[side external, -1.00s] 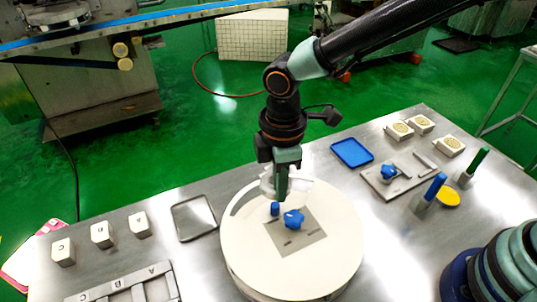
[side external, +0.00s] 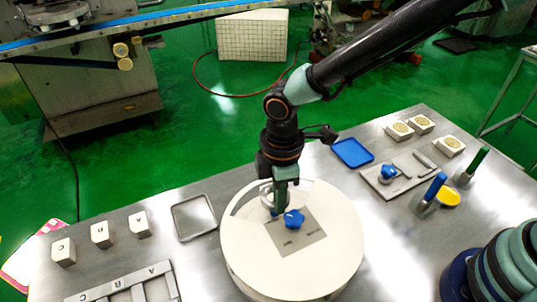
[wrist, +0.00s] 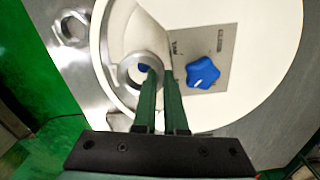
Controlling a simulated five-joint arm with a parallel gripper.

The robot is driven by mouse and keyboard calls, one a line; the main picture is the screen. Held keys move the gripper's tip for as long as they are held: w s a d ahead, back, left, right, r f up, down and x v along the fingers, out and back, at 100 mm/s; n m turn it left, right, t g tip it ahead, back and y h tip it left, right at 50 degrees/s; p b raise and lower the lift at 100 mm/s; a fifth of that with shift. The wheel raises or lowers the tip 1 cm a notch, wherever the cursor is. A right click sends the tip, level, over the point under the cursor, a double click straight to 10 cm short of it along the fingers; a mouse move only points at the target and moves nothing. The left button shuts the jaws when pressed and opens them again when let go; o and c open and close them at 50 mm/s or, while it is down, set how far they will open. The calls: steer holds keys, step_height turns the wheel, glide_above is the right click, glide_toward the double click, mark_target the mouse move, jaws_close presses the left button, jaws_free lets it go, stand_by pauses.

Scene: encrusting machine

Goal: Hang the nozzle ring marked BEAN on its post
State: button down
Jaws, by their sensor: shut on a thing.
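My gripper (side external: 281,203) is low over the white round table and shut on a silvery ring (side external: 266,195). In the wrist view the fingers (wrist: 160,75) pinch the right side of the ring (wrist: 128,72). Blue shows through the ring's hole, in line with a short blue post (wrist: 143,68). I cannot tell whether the ring is around the post or still above it. In the side view the post is mostly hidden behind the ring and fingers. No BEAN mark is readable on the ring.
A blue star knob (side external: 294,219) on a grey plate (side external: 312,243) stands close right of the gripper. The white round table (side external: 330,270) is otherwise largely clear. A grey tray (side external: 181,231) lies to the left, a blue tray (side external: 352,153) at the back right.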

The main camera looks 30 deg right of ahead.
steer(key=shift+f, duration=1.35)
stand_by(0.6)
steer(key=shift+d+f, duration=0.25)
steer(key=shift+f, duration=0.85)
stand_by(0.5)
steer(key=c, duration=0.9)
jaws_free()
steer(key=c, duration=0.3)
steer(key=shift+o, duration=0.7)
steer(key=shift+w+a+r, duration=0.1)
steer(key=shift+a+r, duration=0.05)
steer(key=shift+r, duration=4.05)
